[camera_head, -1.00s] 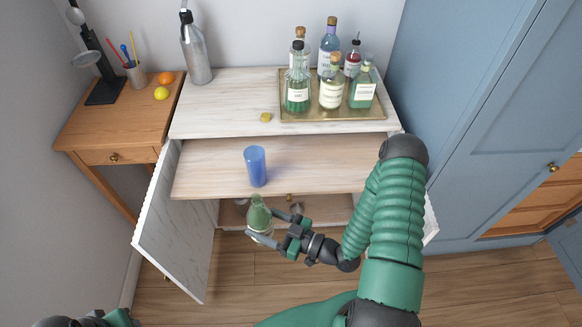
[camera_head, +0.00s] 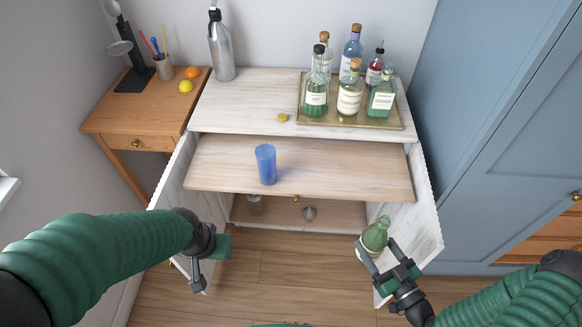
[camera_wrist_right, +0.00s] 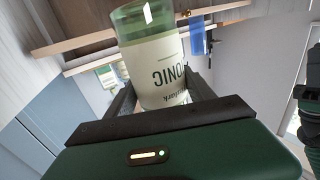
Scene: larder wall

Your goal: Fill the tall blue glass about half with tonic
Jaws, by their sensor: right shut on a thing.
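The tall blue glass (camera_head: 265,165) stands upright on the pull-out shelf (camera_head: 330,175); it also shows in the right wrist view (camera_wrist_right: 198,38). My right gripper (camera_head: 381,257) is shut on a green bottle (camera_head: 376,235), low in front of the right cabinet door, well right of the glass. In the right wrist view the bottle's label (camera_wrist_right: 158,75) reads TONIC, upside down. The bottle leans slightly in the head view. My left gripper (camera_head: 205,270) is empty, low by the left cabinet door; its jaws are unclear.
A gold tray (camera_head: 392,124) on the cabinet top holds several bottles. A small yellow stopper-like piece (camera_head: 283,118) and a steel bottle (camera_head: 221,50) stand there too. Open doors flank the cabinet, the right one (camera_head: 427,225) close to the held bottle. The shelf around the glass is clear.

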